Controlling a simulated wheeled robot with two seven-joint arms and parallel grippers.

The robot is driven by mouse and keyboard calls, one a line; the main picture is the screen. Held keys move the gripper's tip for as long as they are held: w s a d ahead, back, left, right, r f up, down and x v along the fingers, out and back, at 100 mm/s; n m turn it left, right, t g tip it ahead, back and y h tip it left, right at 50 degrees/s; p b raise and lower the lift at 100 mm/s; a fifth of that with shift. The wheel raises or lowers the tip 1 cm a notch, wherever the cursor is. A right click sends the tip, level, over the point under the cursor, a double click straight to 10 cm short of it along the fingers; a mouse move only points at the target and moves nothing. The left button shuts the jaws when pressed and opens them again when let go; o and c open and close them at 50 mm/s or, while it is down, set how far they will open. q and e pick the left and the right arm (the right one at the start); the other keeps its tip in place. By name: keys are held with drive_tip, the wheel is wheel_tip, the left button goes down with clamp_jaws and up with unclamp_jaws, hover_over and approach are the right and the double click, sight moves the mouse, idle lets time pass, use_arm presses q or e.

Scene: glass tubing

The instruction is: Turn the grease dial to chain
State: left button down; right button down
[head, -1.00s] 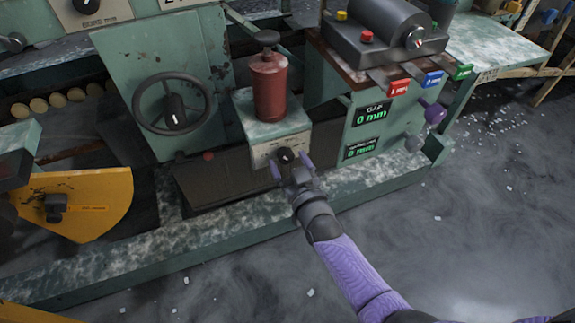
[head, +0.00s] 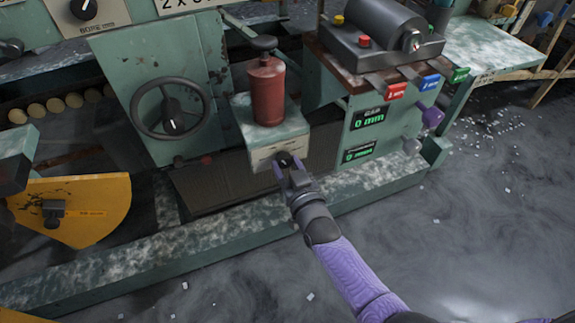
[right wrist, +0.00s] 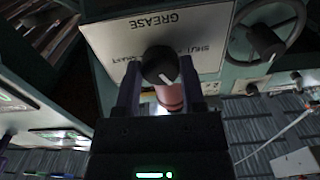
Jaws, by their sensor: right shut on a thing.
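The grease dial is a black round knob with a white pointer line. It sits on the pale panel (head: 267,156) below the red grease canister (head: 268,92). My right gripper (head: 287,163) is shut on the dial. In the right wrist view the grease dial (right wrist: 158,64) is between the two fingers of the right gripper (right wrist: 159,82). There the word GREASE reads upside down, and the pointer slants toward the lower right. Small labels beside the dial are partly covered by the fingers, and I cannot read a chain mark. My left gripper is out of view.
A black handwheel (head: 171,107) stands left of the canister. A yellow plate (head: 85,205) is at the left. A pale green rail (head: 225,212) runs along the front, with open floor beyond it.

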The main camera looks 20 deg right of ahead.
drive_tip(key=m, duration=0.3)
drive_tip(key=shift+m, duration=0.3)
drive_tip(key=m, duration=0.3)
drive_tip(key=shift+m, duration=1.4)
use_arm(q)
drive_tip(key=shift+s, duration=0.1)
use_arm(e)
drive_tip(key=shift+m, duration=1)
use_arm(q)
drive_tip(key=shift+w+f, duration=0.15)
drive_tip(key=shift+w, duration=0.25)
use_arm(e)
drive_tip(key=shift+c, duration=0.9)
unclamp_jaws()
